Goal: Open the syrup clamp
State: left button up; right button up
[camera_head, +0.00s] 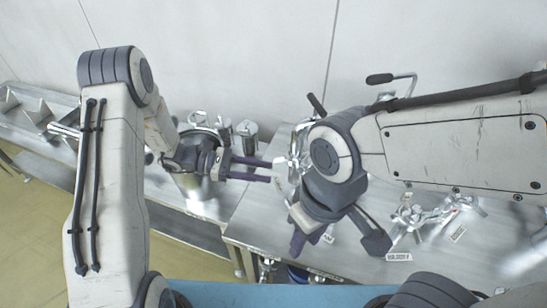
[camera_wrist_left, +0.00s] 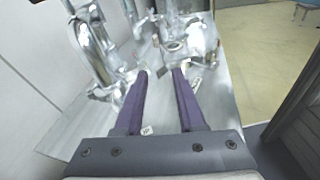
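Several chrome clamp fittings stand on the metal table; their small labels are too blurred for me to tell which is the syrup clamp. One chrome fitting (camera_head: 296,150) is just beyond my left gripper (camera_head: 272,171), partly hidden by my right arm. The left gripper's purple fingers are apart and empty. In the left wrist view, the left gripper (camera_wrist_left: 160,72) points at chrome parts (camera_wrist_left: 185,40), with a tall chrome piece (camera_wrist_left: 93,48) to the left. My right gripper (camera_head: 338,245) is above the table, fingers wide apart, with nothing visible between them.
More chrome clamps (camera_head: 415,212) with a label (camera_head: 398,257) are at the right. A metal pot (camera_head: 195,187) and canisters (camera_head: 246,135) stand at the left. The metal table (camera_head: 265,222) has bare room near its left edge. A wall (camera_head: 250,50) closes the back.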

aim_at(285, 156)
pick_arm(q)
jog(key=w+a+f+n+t+h, duration=0.1)
jog(key=w+a+f+n+t, duration=0.4)
jog(key=w+a+n+t, duration=0.15)
jog(key=shift+m, duration=0.45)
jog(key=p+x, duration=0.1)
jog(key=x, duration=0.2)
jog(key=p+x, duration=0.1)
jog(key=x, duration=0.1)
jog(key=s+p+x, duration=0.1)
jog(key=x, duration=0.2)
jog(key=shift+w+d+r+p, duration=0.1)
jog(key=shift+d+r+p, duration=0.2)
jog(key=shift+d+p, duration=0.15)
jog(key=shift+w+d+f, duration=0.1)
jog(key=shift+w+d, duration=0.15)
jog(key=shift+d, duration=0.35)
grip_shut()
